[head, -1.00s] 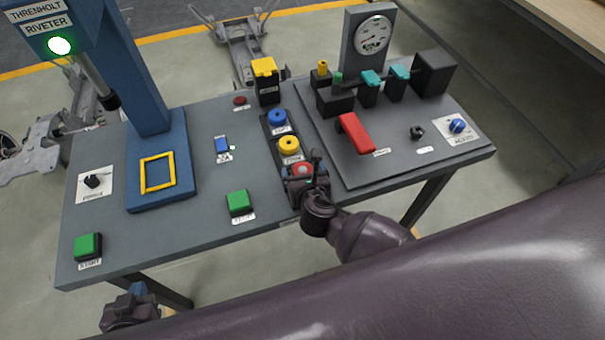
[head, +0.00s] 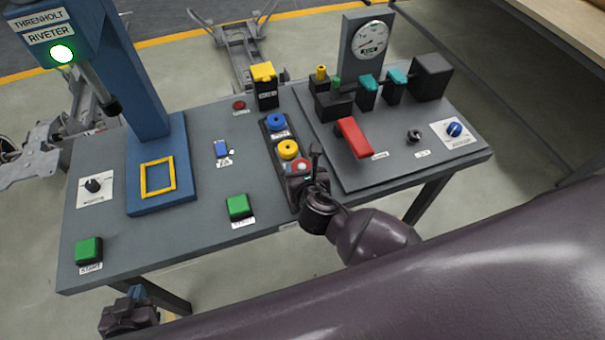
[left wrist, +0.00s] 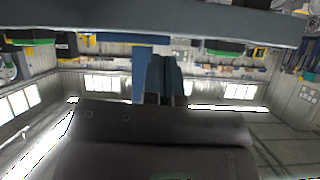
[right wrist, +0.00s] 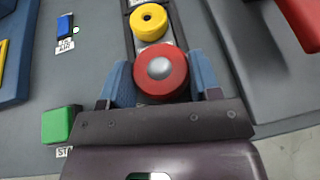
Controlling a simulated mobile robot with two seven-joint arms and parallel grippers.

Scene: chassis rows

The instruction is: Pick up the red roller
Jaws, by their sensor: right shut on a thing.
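The red roller (right wrist: 160,72) has a silver centre and sits at the near end of a dark tray (right wrist: 181,35), in line with a yellow roller (right wrist: 150,18) and a blue roller (head: 276,122). My right gripper (right wrist: 163,80) is shut on the red roller, with one blue finger on each side of it. In the head view the red roller (head: 299,166) is partly hidden by my right gripper (head: 303,175). My left gripper (head: 137,292) is low at the left, off the table's near edge; its blue fingers also show in the left wrist view (left wrist: 158,78), their gap unclear.
Green buttons (head: 239,206) and (head: 89,250) stand on the grey table (head: 200,240). A blue riveter (head: 150,85) rises at left. A red lever (head: 355,138), a gauge (head: 371,40) and dark blocks stand on a raised plate at right.

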